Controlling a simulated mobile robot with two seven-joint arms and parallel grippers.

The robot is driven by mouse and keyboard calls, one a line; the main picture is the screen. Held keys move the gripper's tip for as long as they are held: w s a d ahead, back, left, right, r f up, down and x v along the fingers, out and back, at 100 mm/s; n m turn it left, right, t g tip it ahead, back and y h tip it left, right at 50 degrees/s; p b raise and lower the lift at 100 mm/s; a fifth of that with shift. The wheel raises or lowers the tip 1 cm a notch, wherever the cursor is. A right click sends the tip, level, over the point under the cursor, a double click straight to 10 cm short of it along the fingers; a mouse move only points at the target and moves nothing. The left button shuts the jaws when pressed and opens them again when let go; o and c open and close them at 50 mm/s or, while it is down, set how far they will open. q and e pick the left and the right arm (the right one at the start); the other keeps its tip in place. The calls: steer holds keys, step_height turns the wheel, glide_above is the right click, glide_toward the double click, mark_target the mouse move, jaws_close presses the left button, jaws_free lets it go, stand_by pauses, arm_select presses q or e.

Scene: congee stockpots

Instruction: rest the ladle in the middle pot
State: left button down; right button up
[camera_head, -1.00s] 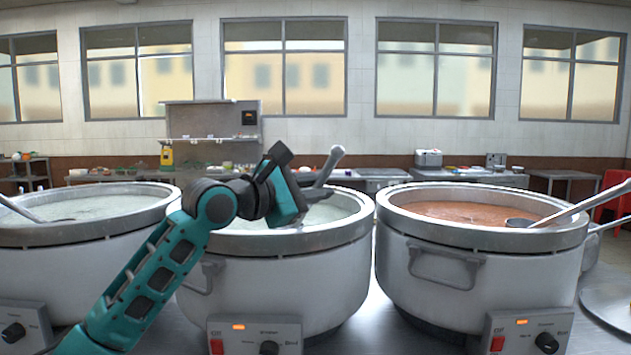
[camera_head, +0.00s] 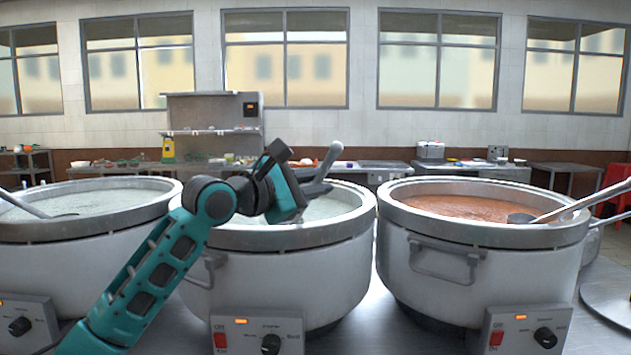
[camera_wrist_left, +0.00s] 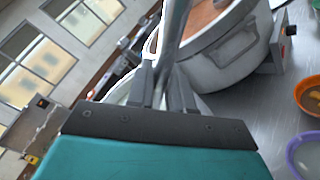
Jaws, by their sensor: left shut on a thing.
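The middle pot (camera_head: 290,275) is a large grey-white stockpot with pale congee. My left gripper (camera_head: 318,190) is over its rim, shut on a grey metal ladle (camera_head: 330,160) whose handle rises up and to the right. In the left wrist view the gripper's fingers (camera_wrist_left: 160,88) close on the ladle's handle (camera_wrist_left: 176,35). The ladle's bowl is hidden in the head view, so I cannot tell whether it touches the congee. My right gripper is not in view.
The left pot (camera_head: 80,255) holds pale congee and a ladle (camera_head: 22,205). The right pot (camera_head: 480,275) holds reddish-brown congee and a ladle (camera_head: 560,212). An orange bowl (camera_wrist_left: 310,97) and a purple-rimmed bowl (camera_wrist_left: 303,155) stand on the metal counter.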

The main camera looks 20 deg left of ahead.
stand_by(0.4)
arm_select(q)
steer(key=c, duration=0.9)
jaws_free()
steer(key=shift+c, duration=0.2)
steer(key=shift+s+a, duration=0.1)
steer(key=shift+s, duration=0.05)
steer(key=v, duration=1.2)
steer(key=shift+s+b, duration=0.25)
steer(key=shift+b, duration=0.15)
steer(key=shift+a, duration=0.1)
